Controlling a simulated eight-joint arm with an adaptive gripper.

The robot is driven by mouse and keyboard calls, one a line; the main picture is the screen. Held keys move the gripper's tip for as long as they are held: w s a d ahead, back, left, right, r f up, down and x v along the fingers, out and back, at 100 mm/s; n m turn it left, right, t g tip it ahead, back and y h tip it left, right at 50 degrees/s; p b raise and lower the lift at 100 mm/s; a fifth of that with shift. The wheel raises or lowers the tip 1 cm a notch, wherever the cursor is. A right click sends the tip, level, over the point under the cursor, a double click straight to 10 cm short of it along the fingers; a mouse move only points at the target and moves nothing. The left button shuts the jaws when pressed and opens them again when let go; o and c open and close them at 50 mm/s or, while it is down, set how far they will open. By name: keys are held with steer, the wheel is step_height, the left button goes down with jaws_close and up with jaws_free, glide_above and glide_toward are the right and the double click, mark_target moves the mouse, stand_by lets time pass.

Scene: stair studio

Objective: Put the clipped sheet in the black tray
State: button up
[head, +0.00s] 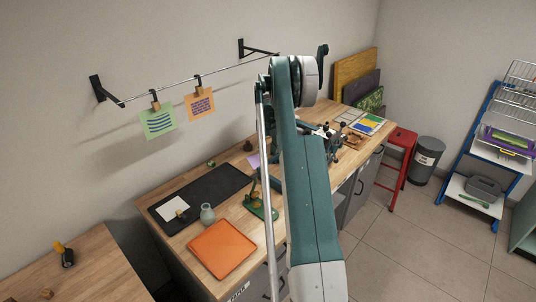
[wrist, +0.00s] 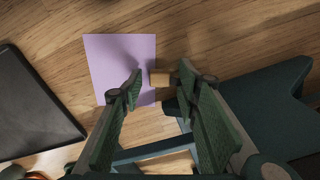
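A purple sheet (wrist: 115,60) lies flat on the wooden bench, with a small wooden clip (wrist: 160,77) at its right edge. A corner of the sheet shows beside my arm in the head view (head: 253,161). My gripper (wrist: 160,78) is open above it, the clip appearing between the two green fingertips. I cannot tell whether a finger touches the clip. The black tray (head: 218,187) lies on the bench to the left of the purple sheet. It holds a white sheet (head: 171,206) with a clip at its left end. The tray's edge shows in the wrist view (wrist: 32,105).
An orange tray (head: 222,248), a grey-green vase (head: 208,214) and a green stand (head: 260,208) are near the black tray. Green (head: 158,121) and orange (head: 200,103) sheets hang clipped on a wall rail. My arm hides part of the bench.

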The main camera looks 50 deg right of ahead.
step_height(320, 180, up, 12)
stand_by(0.6)
stand_by(0.5)
steer(key=c, duration=0.5)
steer(key=n, duration=1.8)
glide_toward(266, 158)
steer(key=shift+w+d+r, duration=0.1)
steer(key=shift+w+r, duration=0.05)
steer(key=shift+w, duration=0.15)
